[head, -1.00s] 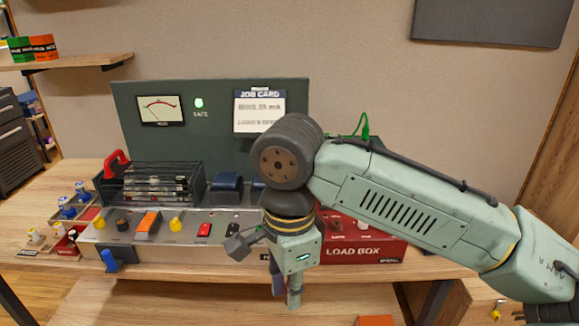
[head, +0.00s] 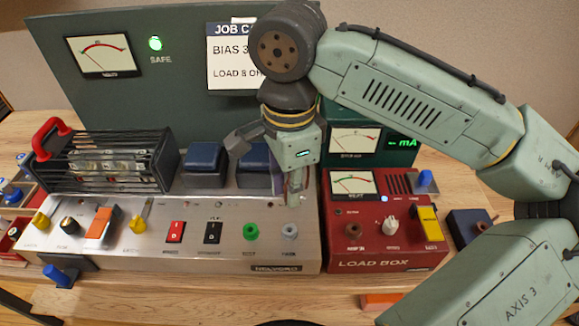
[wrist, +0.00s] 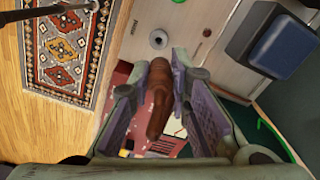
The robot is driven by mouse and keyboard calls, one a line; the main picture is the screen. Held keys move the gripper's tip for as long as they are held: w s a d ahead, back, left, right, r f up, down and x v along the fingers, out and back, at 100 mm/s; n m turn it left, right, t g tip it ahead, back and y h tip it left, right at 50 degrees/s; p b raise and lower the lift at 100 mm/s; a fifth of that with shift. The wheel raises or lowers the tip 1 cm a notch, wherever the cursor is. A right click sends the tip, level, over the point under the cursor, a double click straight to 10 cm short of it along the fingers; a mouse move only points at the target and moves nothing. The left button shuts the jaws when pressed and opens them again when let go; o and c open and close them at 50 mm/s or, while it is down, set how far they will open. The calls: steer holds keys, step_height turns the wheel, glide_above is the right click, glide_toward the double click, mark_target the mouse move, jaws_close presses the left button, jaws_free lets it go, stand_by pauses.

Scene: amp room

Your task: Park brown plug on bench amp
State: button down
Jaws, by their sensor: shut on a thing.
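The brown plug (wrist: 159,95) lies between the two finger pads of my gripper (wrist: 160,95) in the wrist view. My gripper is shut on it. In the head view my gripper (head: 294,190) hangs over the right end of the bench amp (head: 290,255), near the load box; the fingers mostly hide the plug there. The amp's sloping silver panel carries a green socket (head: 251,232) and a grey socket (head: 290,231) below my gripper. The grey socket also shows beyond the plug in the wrist view (wrist: 158,39). I cannot tell whether the plug touches the amp.
The red load box (head: 375,262) stands against the amp's right side, with a brown socket (head: 354,231) and a yellow switch (head: 429,223). A green meter box (head: 357,150) stands behind it. Blue transformers (head: 206,157) and the valve cage (head: 105,160) stand on the amp.

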steer(key=shift+s+f+b, duration=0.2)
steer(key=shift+f+b, duration=0.5)
steer(key=shift+f, duration=0.05)
step_height(320, 180, down, 4)
steer(key=b, duration=0.3)
steer(key=shift+r, duration=0.25)
steer(key=shift+a+r+p, duration=0.1)
steer(key=shift+p, duration=0.25)
steer(key=shift+f+b, duration=0.9)
steer(key=shift+f, duration=0.95)
stand_by(1.4)
steer(key=c, duration=1.4)
jaws_free()
steer(key=shift+r, duration=0.1)
